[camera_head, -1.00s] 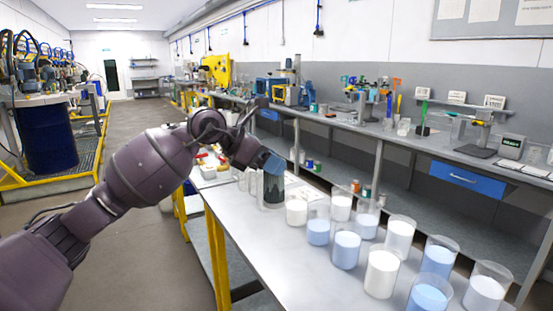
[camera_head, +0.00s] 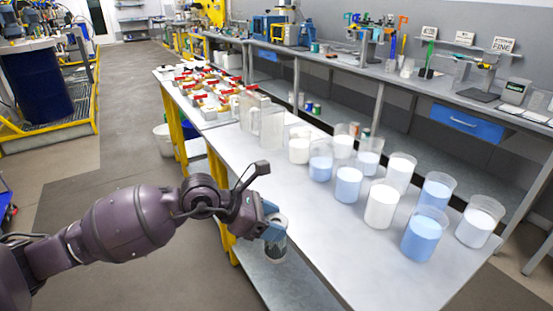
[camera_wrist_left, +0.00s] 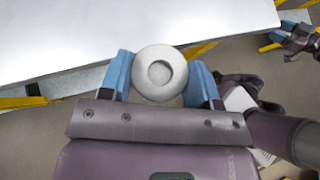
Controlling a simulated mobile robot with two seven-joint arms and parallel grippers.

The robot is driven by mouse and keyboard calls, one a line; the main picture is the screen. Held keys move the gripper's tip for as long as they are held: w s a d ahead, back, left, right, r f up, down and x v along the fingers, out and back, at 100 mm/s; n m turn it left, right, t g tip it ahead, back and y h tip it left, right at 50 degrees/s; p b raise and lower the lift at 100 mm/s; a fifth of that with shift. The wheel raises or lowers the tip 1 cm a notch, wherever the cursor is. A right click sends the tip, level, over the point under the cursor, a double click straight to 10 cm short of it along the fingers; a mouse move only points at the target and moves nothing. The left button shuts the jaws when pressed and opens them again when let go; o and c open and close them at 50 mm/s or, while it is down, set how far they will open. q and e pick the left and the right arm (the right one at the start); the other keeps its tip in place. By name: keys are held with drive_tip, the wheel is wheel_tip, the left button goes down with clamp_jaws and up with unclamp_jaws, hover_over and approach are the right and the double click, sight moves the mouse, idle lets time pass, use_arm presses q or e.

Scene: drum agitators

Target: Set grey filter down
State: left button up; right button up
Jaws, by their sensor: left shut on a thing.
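The grey filter (camera_head: 275,246) is a dark grey cylinder with a pale end, held at the table's near left edge. In the left wrist view its pale round end (camera_wrist_left: 160,72) with a central recess shows between two blue fingers. My left gripper (camera_head: 271,222) is shut on it. The wrist view shows the filter overlapping the picture of the table edge, mostly over the floor side. Its height relative to the tabletop is unclear. Another gripper, apparently my right one (camera_wrist_left: 297,38), shows at the wrist view's upper right; its jaw state is unclear.
The metal table (camera_head: 310,225) has a bare strip along its near left side. Several beakers (camera_head: 381,205) of white and blue contents stand to the right. Empty clear containers (camera_head: 268,125) and a tray of red-topped items (camera_head: 207,95) stand farther back.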

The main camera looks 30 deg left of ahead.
use_arm(q)
drive_tip(key=s+d+f, duration=0.3)
drive_tip(key=s+f, duration=0.1)
drive_tip(key=f, duration=0.3)
drive_tip(key=shift+s+d+f+m, duration=0.15)
drive_tip(key=shift+f+m, duration=0.1)
drive_tip(key=shift+m, duration=0.15)
drive_tip(key=shift+s+a, duration=0.15)
drive_tip(key=shift+a, duration=0.05)
